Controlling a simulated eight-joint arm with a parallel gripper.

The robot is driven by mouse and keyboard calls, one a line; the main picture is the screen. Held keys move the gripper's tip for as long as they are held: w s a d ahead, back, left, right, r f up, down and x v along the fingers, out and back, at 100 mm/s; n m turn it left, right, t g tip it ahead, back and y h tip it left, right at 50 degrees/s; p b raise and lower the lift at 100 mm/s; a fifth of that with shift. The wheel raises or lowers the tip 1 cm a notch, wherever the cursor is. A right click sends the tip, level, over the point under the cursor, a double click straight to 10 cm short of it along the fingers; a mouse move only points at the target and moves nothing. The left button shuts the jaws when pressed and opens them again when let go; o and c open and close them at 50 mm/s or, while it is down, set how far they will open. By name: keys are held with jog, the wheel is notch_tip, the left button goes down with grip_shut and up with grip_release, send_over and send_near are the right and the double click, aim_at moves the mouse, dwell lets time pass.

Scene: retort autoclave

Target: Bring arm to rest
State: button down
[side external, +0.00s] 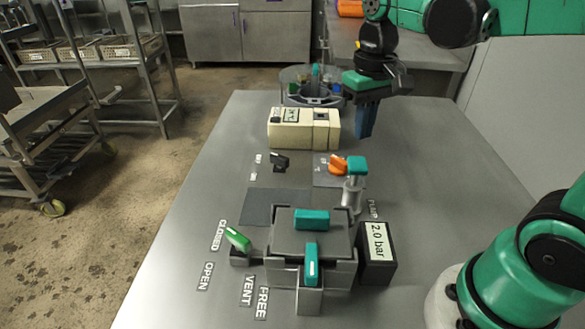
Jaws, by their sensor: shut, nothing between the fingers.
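My gripper (365,122) points down over the right side of the grey table (190,200), toward its back. Its blue fingers are shut with nothing between them. It hangs to the right of the cream box (303,128) and appears apart from it. The grey autoclave block (343,230) stands near the front with a teal handle (311,219) on its lid. A teal lever (311,265) is on its front, and a green lever (238,239) at its left tilts by the CLOSED label.
A black box reading 2.0 bar (377,250) is right of the block. A teal-topped post (355,185) and an orange knob (339,162) stand behind it. A round clear carousel (312,88) is at the back. The table's left side is clear.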

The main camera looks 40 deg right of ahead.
jog(key=shift+r, duration=0.3)
jog(key=shift+s+a+f+n+t, duration=0.15)
jog(key=shift+a+f+n+t, duration=0.45)
jog(key=shift+t, duration=0.6)
jog(key=shift+s+a+f+n+t, duration=0.15)
jog(key=shift+a+f+n+t, duration=0.25)
jog(key=shift+a+t, duration=0.55)
jog(key=shift+s+a+f+n+t, duration=0.15)
jog(key=shift+a+f+n+t, duration=0.3)
jog(key=shift+t, duration=1)
